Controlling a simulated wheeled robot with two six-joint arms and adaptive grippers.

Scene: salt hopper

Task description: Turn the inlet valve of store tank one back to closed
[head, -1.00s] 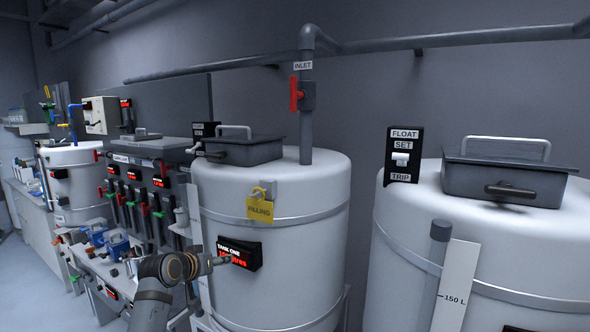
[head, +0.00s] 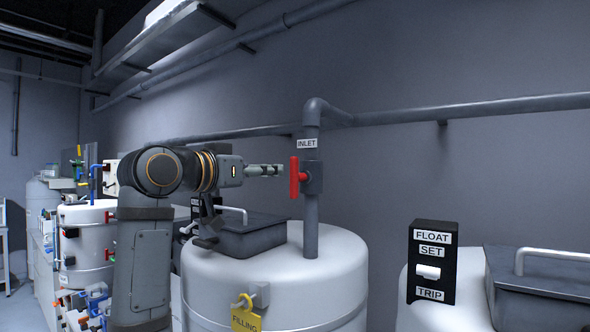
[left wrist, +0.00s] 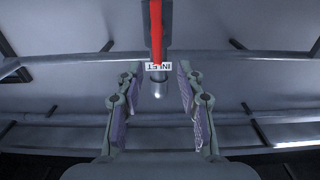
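The inlet valve's red handle (head: 295,177) stands upright on its dark valve body (head: 313,178), on the grey vertical pipe under the INLET label (head: 307,144). The pipe runs down into the lid of the white tank one (head: 285,275). My left gripper (head: 282,170) points at the handle from the left, level with it and just short of it. In the left wrist view the gripper (left wrist: 158,92) has its fingers apart with nothing between them, and the red handle (left wrist: 156,30) shows ahead, at the top middle. My right gripper is not in view.
A dark hatch (head: 240,235) with a handle sits on tank one, below my left arm. A yellow FILLING tag (head: 246,318) hangs on the tank's front. A FLOAT SET TRIP switch box (head: 432,262) stands at right. Open air surrounds the valve's front.

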